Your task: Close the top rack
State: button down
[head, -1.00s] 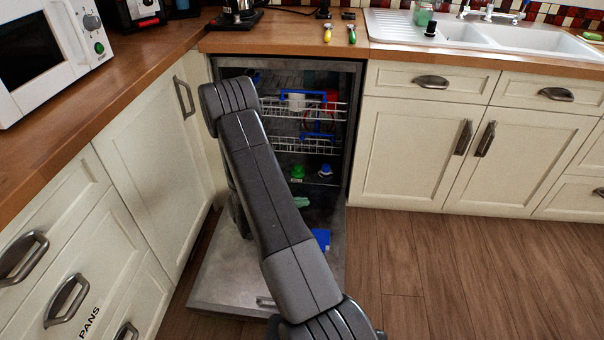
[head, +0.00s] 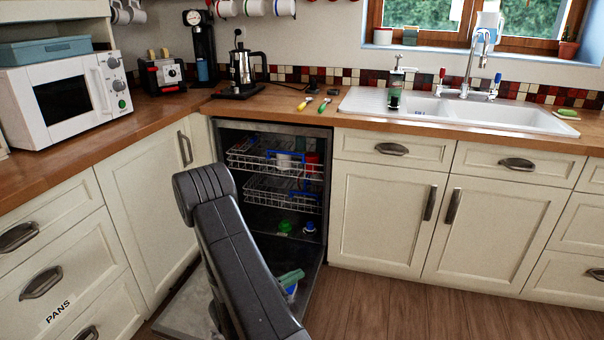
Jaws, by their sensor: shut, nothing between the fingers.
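The dishwasher (head: 322,200) is open under the counter, its door (head: 185,305) folded down to the floor. The top rack (head: 245,162) is a wire basket with blue parts, in the upper part of the opening. It holds white and red items. I cannot tell exactly how far out it sits. A second wire rack (head: 262,190) is below it. My arm crosses in front of the dishwasher and hides the left of the opening and part of the door. My gripper is not visible.
Green (head: 285,227) and blue (head: 309,227) items sit low in the dishwasher. A green item (head: 291,277) and a blue-and-white one lie lower, beside my arm. Cabinets (head: 388,210) flank the opening. Wooden floor (head: 400,305) to the right is clear.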

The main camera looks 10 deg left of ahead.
aim_at(268, 150)
jog(key=i+l+u, duration=0.15)
jog(key=l, duration=0.2)
jog(key=i+l+u, duration=0.35)
jog(key=l, duration=0.4)
jog(key=i+l+u, duration=0.15)
jog(key=l, duration=0.3)
jog(key=i+l+u, duration=0.2)
jog(key=l, duration=0.2)
jog(key=i+u, duration=0.15)
jog(key=i, duration=0.3)
jog(key=i+l+u, duration=0.15)
jog(key=i, duration=0.3)
jog(key=i+l+u, duration=0.15)
jog(key=i, duration=0.3)
